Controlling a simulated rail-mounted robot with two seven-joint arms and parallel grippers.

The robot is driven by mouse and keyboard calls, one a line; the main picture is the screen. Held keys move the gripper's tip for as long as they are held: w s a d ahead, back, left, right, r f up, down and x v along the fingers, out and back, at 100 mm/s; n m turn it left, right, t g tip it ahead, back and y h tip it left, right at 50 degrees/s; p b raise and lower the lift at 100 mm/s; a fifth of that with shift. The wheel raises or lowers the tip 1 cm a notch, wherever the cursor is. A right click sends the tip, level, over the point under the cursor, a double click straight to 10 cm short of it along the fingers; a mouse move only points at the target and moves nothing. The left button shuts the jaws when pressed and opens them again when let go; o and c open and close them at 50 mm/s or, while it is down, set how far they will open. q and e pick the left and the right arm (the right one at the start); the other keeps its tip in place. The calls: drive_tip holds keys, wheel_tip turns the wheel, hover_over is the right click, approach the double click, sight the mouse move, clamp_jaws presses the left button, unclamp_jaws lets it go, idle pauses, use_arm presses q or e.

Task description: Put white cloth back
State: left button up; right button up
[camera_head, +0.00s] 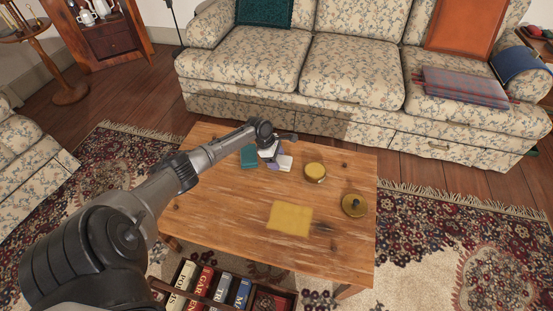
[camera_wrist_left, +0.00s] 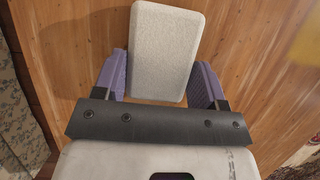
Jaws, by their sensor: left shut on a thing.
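The white cloth (camera_head: 285,163) shows as a small folded, rounded pad over the far part of the wooden table. In the left wrist view, the white cloth (camera_wrist_left: 166,48) sits between the two purple fingers. My left gripper (camera_head: 277,162) is shut on it, and the wrist view shows the same gripper (camera_wrist_left: 163,78) with a finger at each side. I cannot tell whether the cloth touches the tabletop. A yellow cloth (camera_head: 290,218) lies flat on the near part of the table. My right gripper is not in view.
The wooden table (camera_head: 210,205) also holds a teal item (camera_head: 249,156), a round yellow tin (camera_head: 315,172) and a brass dish (camera_head: 354,206). A floral sofa (camera_head: 350,75) stands behind. The table's left part looks bare.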

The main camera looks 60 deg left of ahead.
use_arm(q)
drive_tip(key=o, duration=0.9)
drive_tip(key=shift+f, duration=0.1)
drive_tip(key=shift+c, duration=0.2)
